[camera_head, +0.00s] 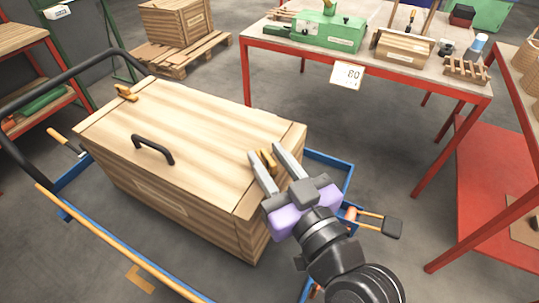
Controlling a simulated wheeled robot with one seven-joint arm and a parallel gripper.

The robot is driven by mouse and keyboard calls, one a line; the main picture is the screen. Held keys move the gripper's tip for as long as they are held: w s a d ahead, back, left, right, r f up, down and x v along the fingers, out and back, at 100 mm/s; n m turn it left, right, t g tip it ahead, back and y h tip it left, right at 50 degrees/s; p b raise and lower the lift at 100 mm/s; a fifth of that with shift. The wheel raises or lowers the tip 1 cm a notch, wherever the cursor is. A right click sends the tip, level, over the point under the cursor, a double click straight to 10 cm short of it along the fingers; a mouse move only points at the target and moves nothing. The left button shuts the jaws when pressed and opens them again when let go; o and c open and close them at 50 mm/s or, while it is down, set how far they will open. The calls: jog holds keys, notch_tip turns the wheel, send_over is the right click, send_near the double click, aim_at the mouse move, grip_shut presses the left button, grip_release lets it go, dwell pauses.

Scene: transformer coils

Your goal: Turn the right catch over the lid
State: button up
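A wooden crate (180,197) stands on a blue cart, with its wooden lid (200,131) on top. A black handle (153,148) is fixed on the lid. The right catch (267,159), a small orange-yellow piece, is at the lid's right end. A similar left catch (125,92) is at the opposite end. My gripper (264,151) is open over the right end, one grey finger on each side of the right catch. I cannot tell whether either finger touches it. The catch's lower part and mounting are partly hidden by the gripper.
The blue cart (333,159) has a black push rail (87,63) at the left. An orange bar (110,237) runs along the front. A red-framed table (365,57) with a green machine (328,32) stands behind; another red table (495,190) is at the right.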

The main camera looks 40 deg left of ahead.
jog(key=shift+a, duration=0.1)
grip_shut()
jog(key=shift+f+b, duration=0.15)
jog(key=shift+b, duration=0.3)
jog(key=shift+n+g+b, duration=0.3)
jog(key=shift+g+b, duration=0.1)
jog(key=shift+g, duration=0.1)
jog(key=n+g+b, duration=0.1)
jog(key=g+y+b, duration=0.1)
jog(key=b, duration=0.1)
jog(key=shift+w+f+n+g, duration=0.1)
jog(key=shift+f+n+g, duration=0.05)
jog(key=shift+n+g, duration=0.2)
jog(key=n+g+b, duration=0.3)
jog(key=g+b, duration=0.1)
jog(key=g, duration=0.1)
jog(key=shift+n+b, duration=0.25)
jog(key=shift+b, duration=0.1)
jog(key=shift+s+r+n+g+b, duration=0.2)
jog(key=shift+n+g+b, duration=0.4)
jog(key=shift+g, duration=0.45)
